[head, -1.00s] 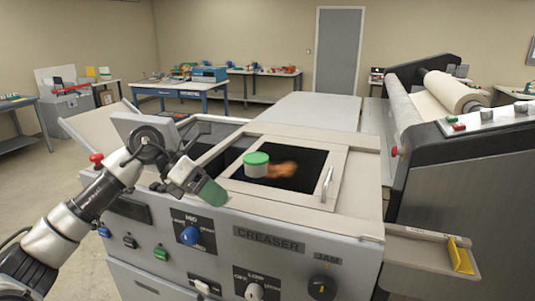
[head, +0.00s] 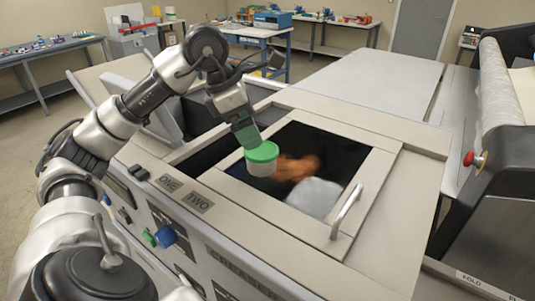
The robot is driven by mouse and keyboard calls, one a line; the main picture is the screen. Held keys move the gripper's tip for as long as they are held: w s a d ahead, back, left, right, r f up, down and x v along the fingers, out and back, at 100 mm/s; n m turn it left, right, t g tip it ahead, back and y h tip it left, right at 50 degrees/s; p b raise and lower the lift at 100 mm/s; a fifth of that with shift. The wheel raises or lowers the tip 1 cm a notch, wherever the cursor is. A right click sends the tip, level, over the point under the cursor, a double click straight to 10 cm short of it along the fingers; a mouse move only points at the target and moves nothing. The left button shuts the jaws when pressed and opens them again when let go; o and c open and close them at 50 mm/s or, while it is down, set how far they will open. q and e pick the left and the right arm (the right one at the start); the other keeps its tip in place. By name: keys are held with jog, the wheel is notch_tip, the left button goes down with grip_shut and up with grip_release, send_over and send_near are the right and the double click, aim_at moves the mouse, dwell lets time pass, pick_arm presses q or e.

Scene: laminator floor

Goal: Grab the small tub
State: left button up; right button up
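The small tub (head: 261,168) is a whitish round tub with a green lid. In the head view it stands upright at the left end of the dark window panel on top of the creaser machine. My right gripper is not in view.
The pale frame (head: 225,186) around the dark window has a metal handle (head: 346,210) at its right. An orange-brown blurred shape (head: 296,167) and a pale patch (head: 314,197) show in the dark panel. A roller machine (head: 500,95) stands at the right.

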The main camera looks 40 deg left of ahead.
aim_at(261, 149)
pick_arm(q)
jog(key=shift+w+d+f, duration=0.1)
jog(key=shift+d+f, duration=0.05)
jog(key=shift+f, duration=0.55)
jog(key=shift+w+d+f, duration=0.1)
jog(key=shift+f, duration=0.25)
jog(key=shift+w+d+f, duration=0.15)
jog(key=shift+w+f, duration=0.2)
jog(key=shift+f, duration=0.25)
jog(key=p+x, duration=0.1)
jog(key=x, duration=0.2)
jog(key=shift+d+f+p, duration=0.1)
jog(key=shift+f+p, duration=0.1)
jog(key=shift+p, duration=0.15)
jog(key=shift+w+f, duration=0.2)
jog(key=shift+f, duration=0.25)
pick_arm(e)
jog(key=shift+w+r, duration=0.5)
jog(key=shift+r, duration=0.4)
pick_arm(q)
jog(key=shift+c, duration=1.1)
jog(key=c, duration=0.6)
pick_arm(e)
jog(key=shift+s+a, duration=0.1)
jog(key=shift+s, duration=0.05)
